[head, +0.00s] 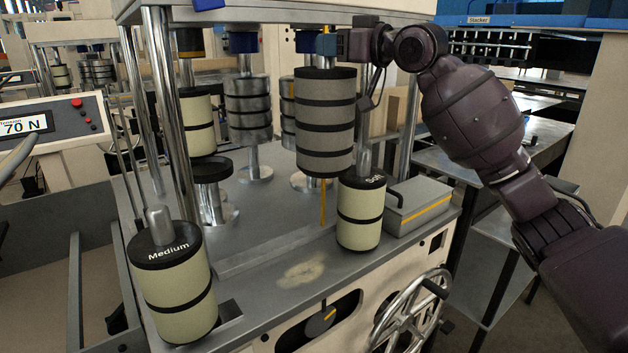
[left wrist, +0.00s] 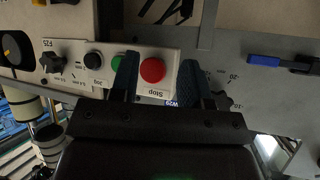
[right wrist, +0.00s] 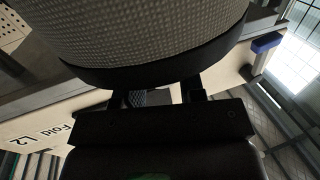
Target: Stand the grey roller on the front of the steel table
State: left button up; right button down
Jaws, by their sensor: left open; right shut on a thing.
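The grey roller (head: 325,125), a ribbed grey cylinder with black bands and a black top, hangs upright above the steel table (head: 262,282). My right gripper (head: 328,45) is shut on it at its top end. In the right wrist view the grey roller (right wrist: 150,35) fills the upper part, close to my right gripper (right wrist: 158,97); the exact grip is dark. The roller's lower end appears clear of the table. My left gripper (left wrist: 158,78) is open and empty, over a control panel (left wrist: 90,70); it is outside the head view.
A cream Medium roller (head: 175,285) stands at the table's front left. A cream Soft roller (head: 360,212) stands at right, close to the hanging roller, beside a grey box (head: 418,208). Steel posts (head: 170,110) rise at left. Bare table with a pale smudge (head: 302,273) lies between the cream rollers.

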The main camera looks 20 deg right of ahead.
notch_tip(320, 180, down, 20)
jog(key=shift+r, duration=0.15)
jog(key=shift+f+b, duration=0.4)
jog(key=shift+f, duration=2.45)
jog(key=c, duration=0.7)
grip_release()
jog(key=shift+f, duration=0.1)
